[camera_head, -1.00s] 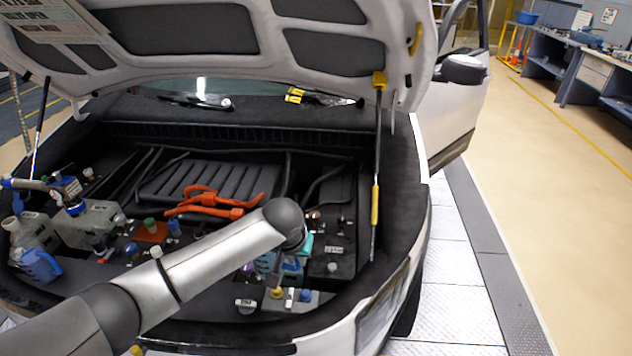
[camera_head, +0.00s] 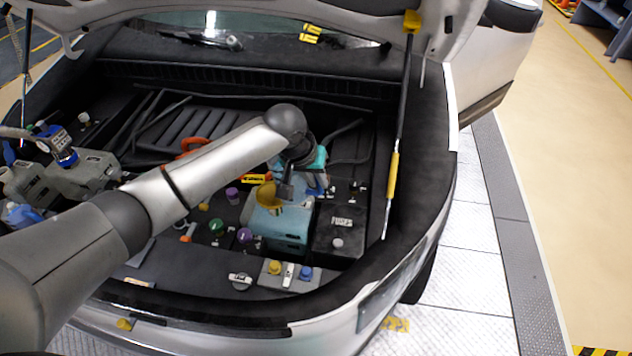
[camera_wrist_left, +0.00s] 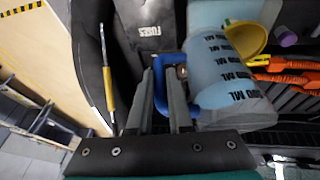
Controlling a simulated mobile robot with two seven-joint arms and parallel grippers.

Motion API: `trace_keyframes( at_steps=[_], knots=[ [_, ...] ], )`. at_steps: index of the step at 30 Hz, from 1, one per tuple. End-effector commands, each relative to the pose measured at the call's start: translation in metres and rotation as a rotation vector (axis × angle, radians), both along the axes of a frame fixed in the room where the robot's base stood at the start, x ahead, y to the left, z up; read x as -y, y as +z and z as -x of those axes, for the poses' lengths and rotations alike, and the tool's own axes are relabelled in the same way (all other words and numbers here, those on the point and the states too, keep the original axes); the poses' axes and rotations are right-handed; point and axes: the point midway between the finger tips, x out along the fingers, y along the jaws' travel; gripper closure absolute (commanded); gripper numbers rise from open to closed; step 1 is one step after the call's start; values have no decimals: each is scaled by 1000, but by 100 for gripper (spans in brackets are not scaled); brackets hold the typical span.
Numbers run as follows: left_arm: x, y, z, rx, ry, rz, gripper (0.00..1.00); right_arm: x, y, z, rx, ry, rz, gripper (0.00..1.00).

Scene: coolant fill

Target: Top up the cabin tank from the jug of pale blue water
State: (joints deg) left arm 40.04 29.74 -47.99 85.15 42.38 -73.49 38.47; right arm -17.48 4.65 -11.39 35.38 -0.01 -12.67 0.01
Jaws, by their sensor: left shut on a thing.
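The jug (camera_wrist_left: 222,82) is clear, pale blue inside, with dark ML marks and a blue handle, in the left wrist view. My left gripper (camera_wrist_left: 160,70) is shut on the handle. In the head view my left gripper (camera_head: 289,180) is at the right of the engine bay, above and behind the tank, and my arm hides much of the jug. The cabin tank (camera_head: 282,232) is a pale blue translucent box. A yellow funnel (camera_head: 267,196) stands at its top, and shows beside the jug's far end in the wrist view (camera_wrist_left: 246,40). The jug's tilt is unclear.
A black FUSES box (camera_head: 340,232) adjoins the tank on the right. Several coloured caps, including a green one (camera_head: 216,228), lie left of it. A hood strut (camera_head: 392,180) rises at the right. Orange cables (camera_wrist_left: 290,68) run close to the jug.

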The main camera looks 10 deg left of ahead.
Motion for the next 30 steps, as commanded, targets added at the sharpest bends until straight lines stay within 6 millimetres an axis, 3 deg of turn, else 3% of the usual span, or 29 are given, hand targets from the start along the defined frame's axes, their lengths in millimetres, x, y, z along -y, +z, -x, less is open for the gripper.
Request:
trace_keyframes(
  at_steps=[11,30],
  knots=[
    [1,10,-1,-47,1,254,100,0,-42,-1,2,0,0,50],
    [2,23,0,-69,-1,349,100,-1,-29,-5,10,1,-2,50]
  ],
)
